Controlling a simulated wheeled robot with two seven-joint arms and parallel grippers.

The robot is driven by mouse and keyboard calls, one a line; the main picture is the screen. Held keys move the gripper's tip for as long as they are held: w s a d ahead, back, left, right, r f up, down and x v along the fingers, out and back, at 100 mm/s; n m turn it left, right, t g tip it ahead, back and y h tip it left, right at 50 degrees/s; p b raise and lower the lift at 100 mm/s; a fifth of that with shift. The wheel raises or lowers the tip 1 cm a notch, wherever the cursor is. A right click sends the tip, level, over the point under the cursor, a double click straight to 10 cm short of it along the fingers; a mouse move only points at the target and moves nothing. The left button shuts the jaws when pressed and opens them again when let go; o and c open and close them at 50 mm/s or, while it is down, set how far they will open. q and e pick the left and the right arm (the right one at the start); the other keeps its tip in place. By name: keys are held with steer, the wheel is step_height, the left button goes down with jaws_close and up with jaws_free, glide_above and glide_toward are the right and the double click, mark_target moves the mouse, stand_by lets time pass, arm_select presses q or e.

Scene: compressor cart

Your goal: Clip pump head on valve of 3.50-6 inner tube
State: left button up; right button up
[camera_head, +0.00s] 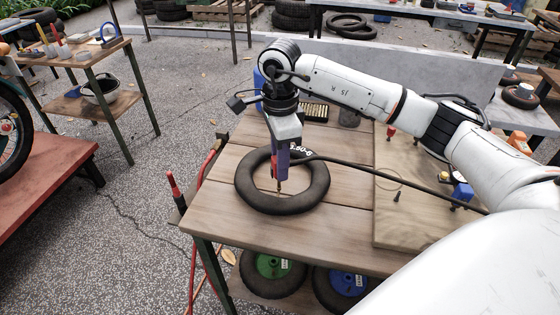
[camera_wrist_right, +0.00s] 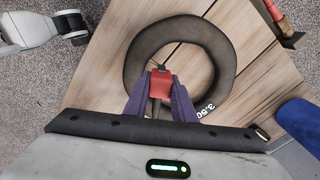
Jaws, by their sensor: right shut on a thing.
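The black inner tube (camera_head: 304,197) lies flat on the wooden table, with white "3.50-6" lettering at its upper side. It also shows in the right wrist view (camera_wrist_right: 226,60). My right gripper (camera_head: 282,172), with purple fingers, points down over the ring's opening. In the right wrist view the gripper (camera_wrist_right: 160,92) is shut on the red pump head (camera_wrist_right: 161,82). A black hose (camera_head: 400,178) runs from the gripper to the right. A thin brassy stem (camera_head: 279,185) shows just below the fingers; I cannot tell whether the pump head touches it. My left gripper is not in view.
A wooden board (camera_head: 420,222) with small parts and a blue item (camera_head: 463,192) lies at the table's right. Wheels with green (camera_head: 274,265) and blue (camera_head: 347,282) hubs sit on the lower shelf. A red-handled tool (camera_head: 174,188) stands at the left edge. The table's front left is clear.

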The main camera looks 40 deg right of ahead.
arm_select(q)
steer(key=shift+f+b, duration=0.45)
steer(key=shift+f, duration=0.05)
arm_select(e)
steer(key=shift+f, duration=0.7)
steer(key=o, duration=1)
steer(key=shift+o, duration=0.2)
step_height(320, 180, up, 9)
steer(key=shift+r, duration=0.7)
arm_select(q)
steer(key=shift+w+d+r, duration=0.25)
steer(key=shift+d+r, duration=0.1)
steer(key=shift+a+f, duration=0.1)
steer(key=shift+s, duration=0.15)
arm_select(e)
steer(key=shift+f, duration=0.1)
